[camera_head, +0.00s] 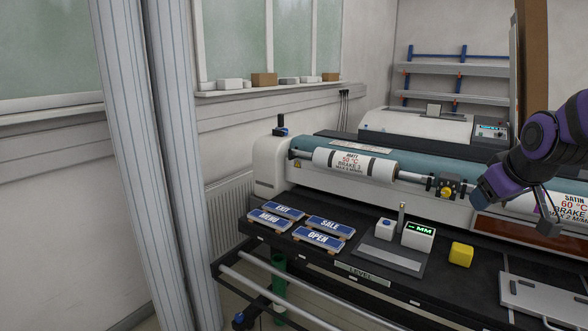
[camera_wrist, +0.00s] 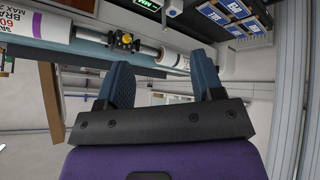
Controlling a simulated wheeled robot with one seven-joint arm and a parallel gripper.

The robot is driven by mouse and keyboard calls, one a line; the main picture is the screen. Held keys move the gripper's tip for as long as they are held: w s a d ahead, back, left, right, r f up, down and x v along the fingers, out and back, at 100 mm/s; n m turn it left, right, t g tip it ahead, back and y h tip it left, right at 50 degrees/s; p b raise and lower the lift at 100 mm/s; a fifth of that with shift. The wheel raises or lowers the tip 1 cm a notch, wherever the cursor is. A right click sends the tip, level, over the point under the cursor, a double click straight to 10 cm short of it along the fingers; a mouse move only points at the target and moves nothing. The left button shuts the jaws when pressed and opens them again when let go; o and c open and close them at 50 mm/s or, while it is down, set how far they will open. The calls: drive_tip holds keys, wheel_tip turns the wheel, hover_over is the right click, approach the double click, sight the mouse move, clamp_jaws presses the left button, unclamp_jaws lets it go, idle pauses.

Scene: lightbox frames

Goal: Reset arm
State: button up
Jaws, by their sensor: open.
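My purple arm enters the head view from the right edge, in front of the laminating machine. My gripper (camera_wrist: 166,85) shows in the wrist view with its two blue-grey fingers apart and nothing between them. The laminating machine (camera_head: 268,165) stands behind the table. Its left roll (camera_head: 340,165) is labelled "MATT". I cannot tell whether the gripper touches the machine.
On the black table are blue signs (camera_head: 318,239) reading EXIT, MENU, SALE and OPEN, a yellow block (camera_head: 461,254), a green-lit display (camera_head: 419,236) and a metal plate (camera_head: 545,298). The shelf (camera_head: 455,70) behind is empty.

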drive_tip(key=s+a+r+m, duration=0.1)
drive_tip(key=s+a, duration=0.2)
drive_tip(key=s, duration=0.4)
drive_tip(key=s+a+r+g, duration=0.1)
drive_tip(key=s+a+r, duration=0.1)
drive_tip(key=s, duration=0.5)
drive_tip(key=s+a+r+m+g+y, duration=0.1)
drive_tip(key=s+a, duration=0.2)
drive_tip(key=s, duration=0.4)
drive_tip(key=shift+a+r+m, duration=0.3)
drive_tip(key=shift+a+r, duration=0.05)
drive_tip(key=shift+r, duration=0.05)
